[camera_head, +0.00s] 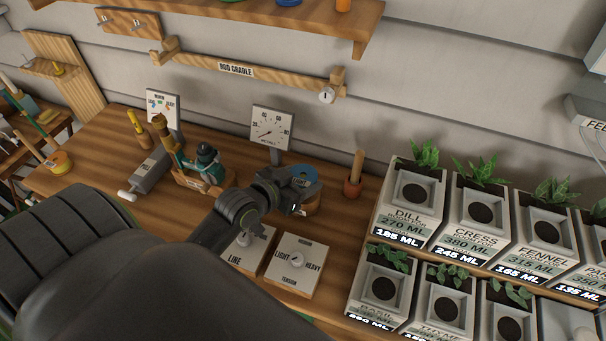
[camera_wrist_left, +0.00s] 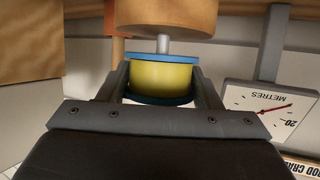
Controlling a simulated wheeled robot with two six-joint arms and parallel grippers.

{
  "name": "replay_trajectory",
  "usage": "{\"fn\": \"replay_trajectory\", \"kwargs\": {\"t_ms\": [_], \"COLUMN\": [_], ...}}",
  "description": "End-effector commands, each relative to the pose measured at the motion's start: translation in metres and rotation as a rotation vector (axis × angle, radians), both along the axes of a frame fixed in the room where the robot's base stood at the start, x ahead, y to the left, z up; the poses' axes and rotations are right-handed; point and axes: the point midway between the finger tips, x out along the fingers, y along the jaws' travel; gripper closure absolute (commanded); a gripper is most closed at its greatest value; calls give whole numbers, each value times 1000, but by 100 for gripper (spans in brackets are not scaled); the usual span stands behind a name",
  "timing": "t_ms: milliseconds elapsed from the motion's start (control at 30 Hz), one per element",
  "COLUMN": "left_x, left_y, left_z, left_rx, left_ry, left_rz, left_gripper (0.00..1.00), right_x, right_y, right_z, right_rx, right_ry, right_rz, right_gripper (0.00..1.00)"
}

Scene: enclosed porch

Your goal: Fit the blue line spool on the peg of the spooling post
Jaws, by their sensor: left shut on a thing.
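The blue line spool (camera_head: 305,173) has blue flanges and, in the left wrist view, a yellow middle (camera_wrist_left: 161,76). My left gripper (camera_head: 287,187) is shut on it, one finger on each side in the left wrist view (camera_wrist_left: 162,88). The spooling post (camera_head: 312,208) is a round wooden block directly under the spool. The left wrist view is upside down, so the post (camera_wrist_left: 165,14) shows above the spool. Its grey peg (camera_wrist_left: 163,44) spans the gap and meets the near flange; how far it enters is hidden. My right gripper is not in view.
A metre dial (camera_head: 271,127) stands behind the spool. The line box (camera_head: 249,250) and tension box (camera_head: 297,262) lie in front. A reel (camera_head: 206,162) stands left.

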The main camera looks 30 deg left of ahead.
Motion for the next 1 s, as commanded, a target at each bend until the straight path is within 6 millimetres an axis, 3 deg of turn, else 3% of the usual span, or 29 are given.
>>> {"fn": "replay_trajectory", "kwargs": {"t_ms": [1000], "left_x": [0], "left_y": [0], "left_z": [-16], "left_rx": [-1], "left_ry": [0], "left_rz": [0], "left_gripper": [65], "right_x": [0], "right_y": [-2], "right_z": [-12], "right_rx": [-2], "right_ry": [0], "right_rz": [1], "right_gripper": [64]}}
